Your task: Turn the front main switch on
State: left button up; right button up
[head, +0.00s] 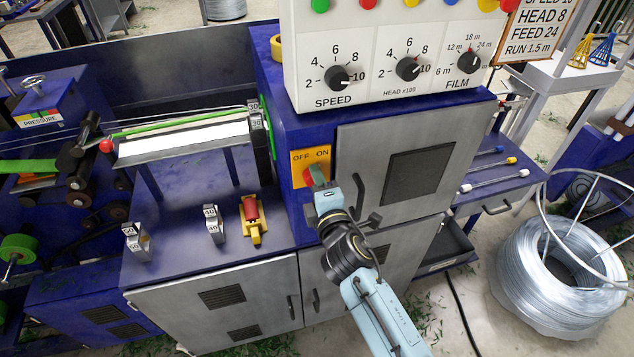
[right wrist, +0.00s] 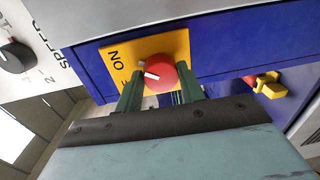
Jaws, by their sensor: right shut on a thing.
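The front main switch is a red round knob (head: 316,172) on a yellow plate (head: 299,155) marked OFF and ON, on the blue cabinet front. In the right wrist view the knob (right wrist: 170,74) sits between the two green fingers of my right gripper (right wrist: 160,92). My right gripper (head: 318,186) is shut on the knob. The knob's white mark points toward the label side of the plate, roughly between the two words; its exact angle is hard to tell. ON is readable in the wrist view; OFF is mostly hidden by a finger. My left gripper is not in view.
A white panel (head: 375,45) with SPEED, HEAD and FILM dials is above the switch. A grey door (head: 354,150) with a handle is just right of it. A red and yellow device (head: 251,220) stands on the bench at left. A wire coil (head: 550,300) stands at right.

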jog(key=shift+m, duration=1)
jog(key=o, duration=1)
jog(key=shift+c, duration=0.2)
jog(key=v, duration=1.3)
jog(key=shift+s, duration=0.25)
jog(key=shift+d+f, duration=0.1)
jog(key=shift+d, duration=0.05)
